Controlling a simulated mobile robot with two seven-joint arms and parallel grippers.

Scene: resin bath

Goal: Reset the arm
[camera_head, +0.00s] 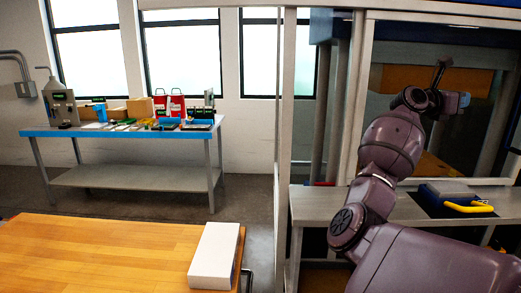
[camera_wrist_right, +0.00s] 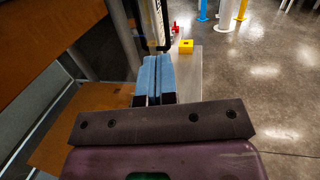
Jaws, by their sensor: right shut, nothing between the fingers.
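My right arm (camera_head: 392,145) rises from the lower right in the head view, in front of the large framed machine. My right gripper (camera_head: 440,72) is at its upper end, raised in front of the machine's opening and small in this view. In the right wrist view its two blue-padded fingers (camera_wrist_right: 153,80) lie together, shut with nothing between them. My left arm and left gripper do not show in either view.
A metal ledge (camera_head: 313,208) fronts the machine and bears a dark box with a yellow handle (camera_head: 470,208). A wooden table (camera_head: 95,250) with a white box (camera_head: 214,256) stands at lower left. A blue-edged bench (camera_head: 90,132) with several items stands behind.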

